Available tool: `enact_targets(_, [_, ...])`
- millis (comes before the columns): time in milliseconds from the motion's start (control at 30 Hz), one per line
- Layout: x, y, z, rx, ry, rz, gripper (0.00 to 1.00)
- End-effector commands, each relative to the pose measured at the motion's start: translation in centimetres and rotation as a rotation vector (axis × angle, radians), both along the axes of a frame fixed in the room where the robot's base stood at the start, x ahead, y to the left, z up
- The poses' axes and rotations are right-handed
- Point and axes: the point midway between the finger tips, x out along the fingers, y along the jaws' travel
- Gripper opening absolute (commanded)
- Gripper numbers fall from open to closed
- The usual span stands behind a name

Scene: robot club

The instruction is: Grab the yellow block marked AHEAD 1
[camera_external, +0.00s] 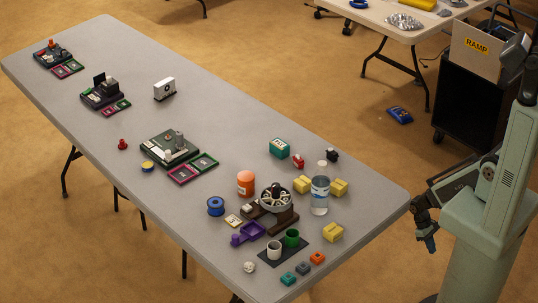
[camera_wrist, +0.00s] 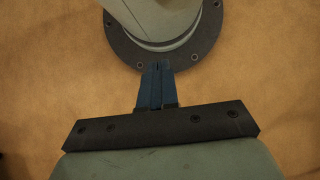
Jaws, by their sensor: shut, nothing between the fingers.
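Three yellow blocks are on the grey table in the external view. One block (camera_external: 302,184) is behind the dark round holder, a second block (camera_external: 339,187) is just right of the clear bottle, and a third block (camera_external: 333,233) is nearer the table's right front edge. Any markings on them are too small to read, so I cannot tell which says AHEAD 1. My gripper (camera_external: 431,246) hangs beyond the table's right end, apart from all blocks, pointing down. In the wrist view its blue fingers (camera_wrist: 157,67) are shut and empty.
The clear bottle (camera_external: 320,196) and the dark round holder (camera_external: 277,205) stand among the blocks. A white cup (camera_external: 274,250) and a green cup (camera_external: 292,238) stand on a dark mat. A black cart (camera_external: 470,108) is behind my arm.

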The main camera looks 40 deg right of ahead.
Motion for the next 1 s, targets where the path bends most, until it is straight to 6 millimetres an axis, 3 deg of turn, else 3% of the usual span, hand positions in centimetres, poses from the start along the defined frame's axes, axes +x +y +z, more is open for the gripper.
enact_targets(167, [0.0,0.0,0.0,0.0,0.0,0.0,0.01])
enact_targets(1000, [0.0,0.0,0.0,0.0,0.0,0.0,0.81])
